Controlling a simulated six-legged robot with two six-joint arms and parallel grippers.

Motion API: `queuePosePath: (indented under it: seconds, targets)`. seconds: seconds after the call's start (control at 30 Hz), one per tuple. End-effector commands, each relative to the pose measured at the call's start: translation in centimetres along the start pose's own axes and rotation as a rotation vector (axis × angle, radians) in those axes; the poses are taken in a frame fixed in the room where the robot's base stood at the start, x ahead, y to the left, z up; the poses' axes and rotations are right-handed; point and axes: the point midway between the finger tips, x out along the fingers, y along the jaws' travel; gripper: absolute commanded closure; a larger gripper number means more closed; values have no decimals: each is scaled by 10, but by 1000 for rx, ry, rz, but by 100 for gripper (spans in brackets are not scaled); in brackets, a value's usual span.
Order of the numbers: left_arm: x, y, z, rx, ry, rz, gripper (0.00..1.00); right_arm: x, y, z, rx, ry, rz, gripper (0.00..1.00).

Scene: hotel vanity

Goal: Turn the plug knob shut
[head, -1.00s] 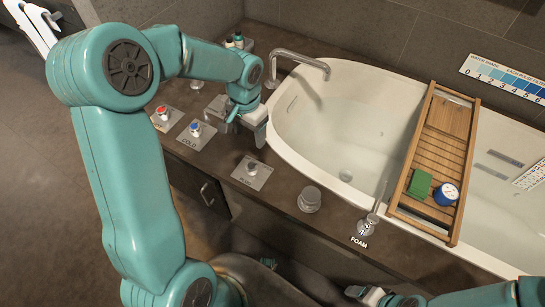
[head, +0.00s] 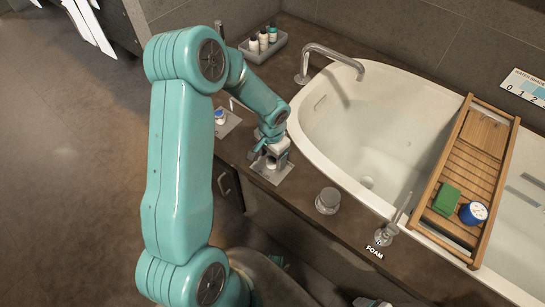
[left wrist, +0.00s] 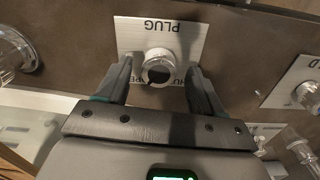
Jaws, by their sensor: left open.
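The plug knob (left wrist: 158,66) is a round silver knob on a pale plate marked PLUG (left wrist: 184,36). In the left wrist view it sits between the two open fingers of my left gripper (left wrist: 159,74), with a gap visible on each side. In the head view my left gripper (head: 274,156) is over the plug plate (head: 268,179) on the tub's dark ledge and largely hides the knob. A small part of my right gripper (head: 371,302) shows at the bottom edge; its jaws cannot be made out.
A blue-capped cold knob (head: 220,116) is left of the plug plate. A clear-grey round knob (head: 328,200) and the foam dispenser (head: 386,235) stand to the right. Behind are the white tub (head: 345,125), the faucet (head: 335,54), a wooden bath tray (head: 463,165) and a bottle tray (head: 262,54).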

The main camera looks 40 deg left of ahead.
Motion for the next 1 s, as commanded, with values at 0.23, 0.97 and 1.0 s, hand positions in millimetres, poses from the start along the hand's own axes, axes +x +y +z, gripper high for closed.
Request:
queuePosePath:
  seconds: [0.23, 0.97, 1.0]
  targets:
    - [4, 1, -1, 1, 1, 0, 33, 0, 0, 0, 0, 0, 0, 33]
    - [7, 0, -2, -100, 3, -1, 89, 17, 6, 0, 0, 0, 0, 33]
    - [7, 0, -2, -125, 3, -1, 89, 21, 8, 0, 0, 0, 0, 33]
